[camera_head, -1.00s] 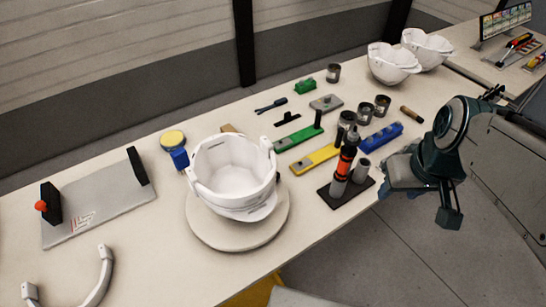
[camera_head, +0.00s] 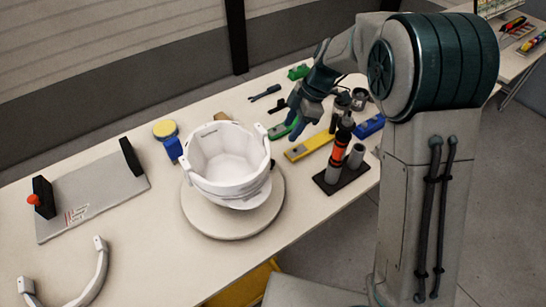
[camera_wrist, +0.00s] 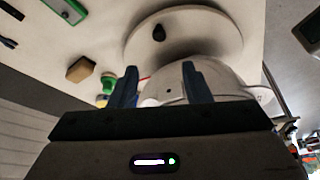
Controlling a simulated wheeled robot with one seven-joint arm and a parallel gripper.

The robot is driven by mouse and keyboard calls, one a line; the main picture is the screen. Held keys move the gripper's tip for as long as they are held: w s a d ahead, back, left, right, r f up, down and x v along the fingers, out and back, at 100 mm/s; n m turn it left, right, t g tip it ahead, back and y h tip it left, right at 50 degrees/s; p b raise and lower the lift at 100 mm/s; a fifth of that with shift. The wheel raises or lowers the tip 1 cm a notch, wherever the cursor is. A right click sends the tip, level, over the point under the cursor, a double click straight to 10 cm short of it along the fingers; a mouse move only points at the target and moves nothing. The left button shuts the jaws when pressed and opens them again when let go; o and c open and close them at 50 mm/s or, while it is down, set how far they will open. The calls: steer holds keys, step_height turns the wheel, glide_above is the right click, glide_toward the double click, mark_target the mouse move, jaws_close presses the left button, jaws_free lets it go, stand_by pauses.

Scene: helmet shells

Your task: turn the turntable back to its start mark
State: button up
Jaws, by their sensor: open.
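The turntable (camera_head: 213,226) is a pale round disc near the table's front edge. A white helmet shell (camera_head: 226,165) sits on it, open side up. In the wrist view the turntable (camera_wrist: 215,22) shows a dark round knob (camera_wrist: 159,32) near its rim. The shell (camera_wrist: 172,82) appears beyond and between my fingers. My gripper (camera_head: 297,125) is above the table, behind and right of the shell. In the wrist view its two fingers (camera_wrist: 163,84) are apart with nothing gripped. I cannot make out a start mark for certain.
A black stand with an orange-banded tube (camera_head: 343,160) is right of the turntable. A yellow-topped blue item (camera_head: 168,138) is to the left, with a grey plate (camera_head: 95,200). A white curved band (camera_head: 98,275) lies front left.

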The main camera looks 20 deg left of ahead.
mark_target(272, 162)
steer(key=p+x, duration=0.3)
steer(key=x, duration=1.1)
jaws_close()
steer(key=shift+s+b, duration=0.1)
steer(key=shift+b, duration=0.35)
